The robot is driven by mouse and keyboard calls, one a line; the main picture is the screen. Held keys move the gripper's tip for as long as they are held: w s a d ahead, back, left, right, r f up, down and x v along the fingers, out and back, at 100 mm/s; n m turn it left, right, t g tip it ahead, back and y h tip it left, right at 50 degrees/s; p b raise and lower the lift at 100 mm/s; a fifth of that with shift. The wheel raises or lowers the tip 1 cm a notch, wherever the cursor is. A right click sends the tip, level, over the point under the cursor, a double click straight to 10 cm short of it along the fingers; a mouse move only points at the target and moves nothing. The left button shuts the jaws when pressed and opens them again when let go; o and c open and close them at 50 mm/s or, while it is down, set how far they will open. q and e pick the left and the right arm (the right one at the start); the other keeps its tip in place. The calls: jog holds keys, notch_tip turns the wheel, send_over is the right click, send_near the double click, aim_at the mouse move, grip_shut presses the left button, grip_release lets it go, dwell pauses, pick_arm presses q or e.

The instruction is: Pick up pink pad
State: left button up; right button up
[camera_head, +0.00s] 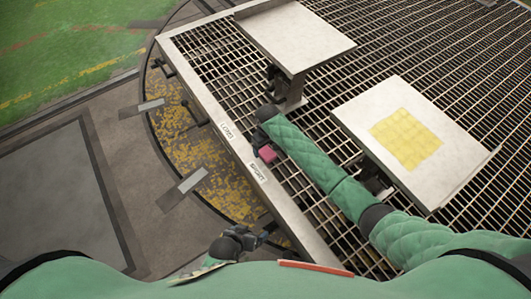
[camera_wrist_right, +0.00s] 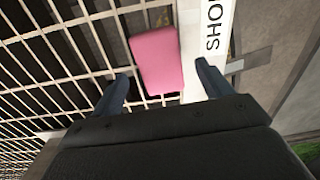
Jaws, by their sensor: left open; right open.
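The pink pad (camera_head: 267,153) is a small block at the white edge rail of the metal grating, near the "SHORT" label. In the right wrist view the pink pad (camera_wrist_right: 157,60) lies ahead of my right gripper (camera_wrist_right: 162,82), with its lower end near the gap between the two fingertips. That gripper is open and empty; no contact shows. My left gripper (camera_head: 252,239) is open, low in the head view, away from the pad.
The white edge rail (camera_head: 205,107) bears "LONG" and "SHORT" labels. Two pale raised plates stand over the grating, one (camera_head: 296,35) behind the pad and one (camera_head: 365,112) with a yellow patch to the right. A worn yellow ring (camera_head: 180,140) lies outside the rail.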

notch_tip(320, 180, down, 2)
jog(key=shift+f, duration=0.2)
jog(key=c, duration=1.1)
pick_arm(q)
jog(key=shift+s+f, duration=0.1)
jog(key=shift+f, duration=0.1)
pick_arm(e)
jog(key=shift+o, duration=0.2)
jog(key=shift+r, duration=0.3)
notch_tip(320, 180, up, 4)
pick_arm(q)
jog(key=shift+r+p, duration=0.3)
jog(key=shift+r, duration=1.15)
pick_arm(e)
jog(key=s+d+r, duration=0.6)
jog(key=s+d, duration=0.1)
jog(key=s, duration=0.2)
jog(key=shift+d+r, duration=0.25)
jog(key=shift+d, duration=0.05)
